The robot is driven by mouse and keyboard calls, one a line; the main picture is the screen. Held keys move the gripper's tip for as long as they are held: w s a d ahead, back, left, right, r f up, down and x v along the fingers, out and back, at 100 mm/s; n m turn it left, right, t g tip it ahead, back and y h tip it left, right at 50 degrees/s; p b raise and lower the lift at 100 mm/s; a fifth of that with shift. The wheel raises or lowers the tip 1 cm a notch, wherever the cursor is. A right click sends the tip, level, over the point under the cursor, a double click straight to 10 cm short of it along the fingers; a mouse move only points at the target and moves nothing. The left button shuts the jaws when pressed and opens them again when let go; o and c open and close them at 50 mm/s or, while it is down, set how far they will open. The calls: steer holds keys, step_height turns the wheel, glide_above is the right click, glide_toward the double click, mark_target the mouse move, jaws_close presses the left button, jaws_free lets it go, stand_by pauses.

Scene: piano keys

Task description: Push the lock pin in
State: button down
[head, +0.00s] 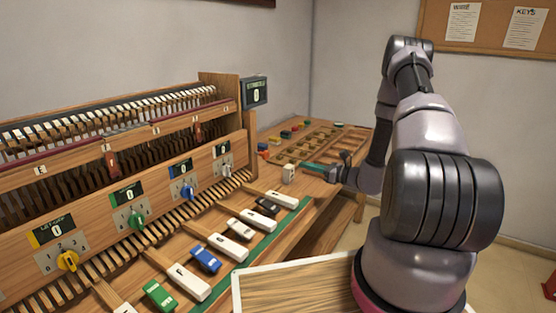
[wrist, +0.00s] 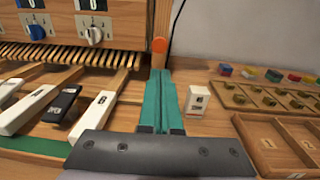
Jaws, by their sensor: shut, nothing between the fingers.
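An orange round knob (wrist: 159,45), which looks like the lock pin, sits low at the right end of the piano's wooden frame in the wrist view. Its shaft and how far it sticks out cannot be seen. My gripper (wrist: 160,73) has teal fingers, shut and empty, pointing forward, with the tips just below the knob in the picture. Whether they touch it cannot be told. In the head view my gripper (head: 306,166) is low over the bench, right of the piano frame (head: 240,125).
A small white block (wrist: 197,100) stands close right of my fingers. White and black keys (wrist: 62,104) lie to the left. Wooden trays (wrist: 285,140) and several coloured blocks (wrist: 248,73) are on the right. Colour dials (head: 136,220) line the piano front.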

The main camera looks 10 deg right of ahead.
glide_toward(268, 155)
steer(key=x, duration=0.5)
steer(key=shift+a+f, duration=0.1)
steer(key=shift+a, duration=0.2)
steer(key=shift+w+a, duration=0.5)
steer(key=shift+w, duration=0.05)
steer(key=shift+x, duration=1.5)
steer(key=shift+w, duration=0.1)
